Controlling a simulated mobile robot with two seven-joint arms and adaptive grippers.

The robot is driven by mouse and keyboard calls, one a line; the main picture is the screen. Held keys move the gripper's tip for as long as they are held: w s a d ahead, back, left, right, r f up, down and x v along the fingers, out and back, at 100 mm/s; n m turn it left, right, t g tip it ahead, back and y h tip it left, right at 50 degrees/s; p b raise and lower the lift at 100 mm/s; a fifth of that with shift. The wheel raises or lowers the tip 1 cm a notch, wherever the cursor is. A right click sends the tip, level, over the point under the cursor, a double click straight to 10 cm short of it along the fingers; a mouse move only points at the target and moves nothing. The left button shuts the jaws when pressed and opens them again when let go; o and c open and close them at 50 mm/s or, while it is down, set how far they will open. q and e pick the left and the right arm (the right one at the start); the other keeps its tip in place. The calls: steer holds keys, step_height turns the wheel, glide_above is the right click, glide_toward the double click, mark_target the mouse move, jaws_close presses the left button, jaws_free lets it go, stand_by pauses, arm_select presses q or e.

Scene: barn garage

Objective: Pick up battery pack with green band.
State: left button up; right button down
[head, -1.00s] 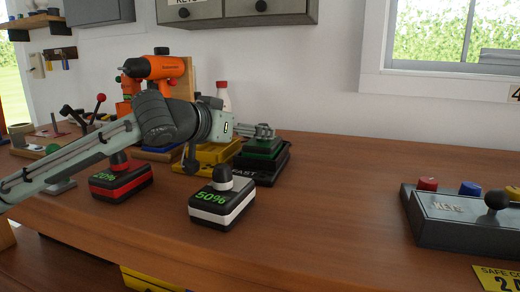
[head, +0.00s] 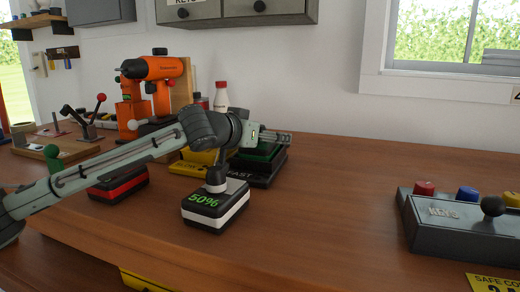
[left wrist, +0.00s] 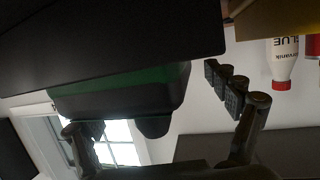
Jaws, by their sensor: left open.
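The battery pack with green band (head: 258,153) sits on the black charger marked FAST (head: 262,174). It is partly hidden by my left arm in the head view. In the left wrist view, the scene is upside down. There the dark pack with its green band (left wrist: 125,92) hangs below the black charger (left wrist: 100,35), with its knob pointing down. My left gripper (head: 276,137) is open at the pack's top. In the left wrist view, its two fingers (left wrist: 158,108) are spread wide with the knob between them. I cannot tell whether they touch the pack. My right gripper is not in view.
A white-banded pack (head: 213,215) showing 50% and a red-banded pack (head: 118,188) stand in front. A yellow charger (head: 190,166) is beside the black one. An orange drill (head: 152,70) and white bottle (head: 221,97) stand behind. The bench right of the charger is clear up to a grey box (head: 450,225).

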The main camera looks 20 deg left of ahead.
arm_select(q)
steer(key=c, duration=1.6)
steer(key=shift+r, duration=0.1)
